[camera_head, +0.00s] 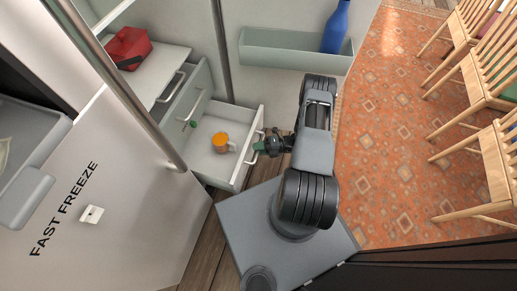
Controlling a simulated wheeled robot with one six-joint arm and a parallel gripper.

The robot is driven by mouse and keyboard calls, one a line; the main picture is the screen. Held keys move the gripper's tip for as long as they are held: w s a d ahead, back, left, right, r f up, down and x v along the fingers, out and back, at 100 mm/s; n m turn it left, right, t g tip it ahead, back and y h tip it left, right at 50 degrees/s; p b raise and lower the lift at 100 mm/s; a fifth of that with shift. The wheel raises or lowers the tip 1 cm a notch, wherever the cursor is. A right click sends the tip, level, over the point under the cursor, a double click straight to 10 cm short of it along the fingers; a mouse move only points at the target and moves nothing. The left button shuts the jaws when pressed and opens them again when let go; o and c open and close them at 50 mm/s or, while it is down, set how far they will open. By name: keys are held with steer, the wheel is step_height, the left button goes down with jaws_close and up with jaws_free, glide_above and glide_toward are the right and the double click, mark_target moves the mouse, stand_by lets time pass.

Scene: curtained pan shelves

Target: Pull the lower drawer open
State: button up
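The lower drawer (243,177) stands pulled out from the white cabinet, and its inside is visible. An orange mug (220,141) and a small green item (193,124) lie in it. A pale bar handle (255,157) is on its front face. My gripper (259,146) is at this handle, reaching in from the right, with green at its fingertips. The picture is too small to tell whether the fingers are closed around the handle.
Above is a closed drawer with a handle (172,87), and a shelf holds a red bag (128,48). A grey trough (283,50) holds a blue bottle (336,27). A white FAST FREEZE appliance (130,190) stands at left. Wooden chairs (470,150) stand on the orange rug (385,130).

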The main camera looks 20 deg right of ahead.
steer(key=shift+o, duration=0.5)
steer(key=shift+d, duration=0.1)
steer(key=shift+s+d+r, duration=0.1)
steer(key=shift+d, duration=0.15)
steer(key=p+v, duration=0.1)
steer(key=v, duration=1.2)
steer(key=shift+p, duration=0.3)
